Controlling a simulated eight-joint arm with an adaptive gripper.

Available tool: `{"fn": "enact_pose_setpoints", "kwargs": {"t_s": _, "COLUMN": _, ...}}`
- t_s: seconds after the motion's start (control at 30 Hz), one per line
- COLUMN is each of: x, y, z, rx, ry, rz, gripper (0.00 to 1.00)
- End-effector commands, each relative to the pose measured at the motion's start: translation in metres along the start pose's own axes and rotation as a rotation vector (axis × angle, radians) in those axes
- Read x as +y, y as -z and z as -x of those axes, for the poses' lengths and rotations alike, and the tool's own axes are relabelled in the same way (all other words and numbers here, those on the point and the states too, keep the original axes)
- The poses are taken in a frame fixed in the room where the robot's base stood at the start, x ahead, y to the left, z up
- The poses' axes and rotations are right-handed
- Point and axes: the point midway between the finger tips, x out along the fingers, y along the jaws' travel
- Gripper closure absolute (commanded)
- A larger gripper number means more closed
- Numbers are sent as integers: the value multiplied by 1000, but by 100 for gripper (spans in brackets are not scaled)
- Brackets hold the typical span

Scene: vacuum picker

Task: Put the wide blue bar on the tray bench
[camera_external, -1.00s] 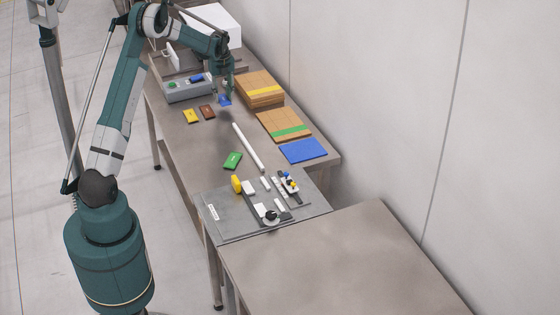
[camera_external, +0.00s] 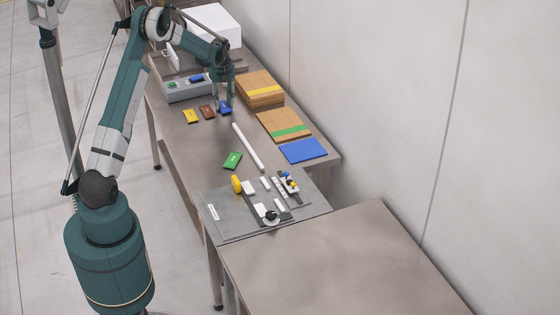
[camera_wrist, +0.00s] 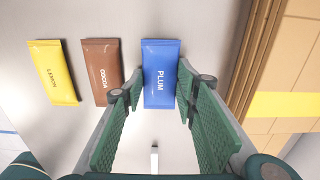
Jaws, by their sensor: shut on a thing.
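The blue bar labelled PLUM (camera_wrist: 160,72) lies between the fingers of my gripper (camera_wrist: 157,90) in the wrist view. The green fingers are shut on its two long sides. In the external view the blue bar (camera_external: 225,107) is under my gripper (camera_external: 224,100), at the right end of a row with a yellow and a brown bar, at or close to the table top. A smaller-looking blue piece (camera_external: 196,78) sits on the grey box at the back. Which bench is the tray bench is not marked; a bare grey bench (camera_external: 345,260) stands at the front right.
The yellow LEMON bar (camera_wrist: 53,73) and brown COCOA bar (camera_wrist: 102,72) lie left of the blue one. Cardboard boxes (camera_external: 260,85) stand close on the right.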

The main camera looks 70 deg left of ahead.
Motion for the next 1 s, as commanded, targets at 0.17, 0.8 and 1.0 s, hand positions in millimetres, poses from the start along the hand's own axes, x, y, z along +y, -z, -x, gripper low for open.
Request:
{"fn": "enact_pose_setpoints", "kwargs": {"t_s": 0.17, "x": 0, "y": 0, "z": -3, "rx": 0, "ry": 0, "rz": 0, "gripper": 82}}
{"fn": "enact_pose_setpoints", "kwargs": {"t_s": 0.8, "x": 0, "y": 0, "z": 1, "rx": 0, "ry": 0, "rz": 0, "gripper": 55}}
{"fn": "enact_pose_setpoints", "kwargs": {"t_s": 1.0, "x": 0, "y": 0, "z": 18, "rx": 0, "ry": 0, "rz": 0, "gripper": 55}}
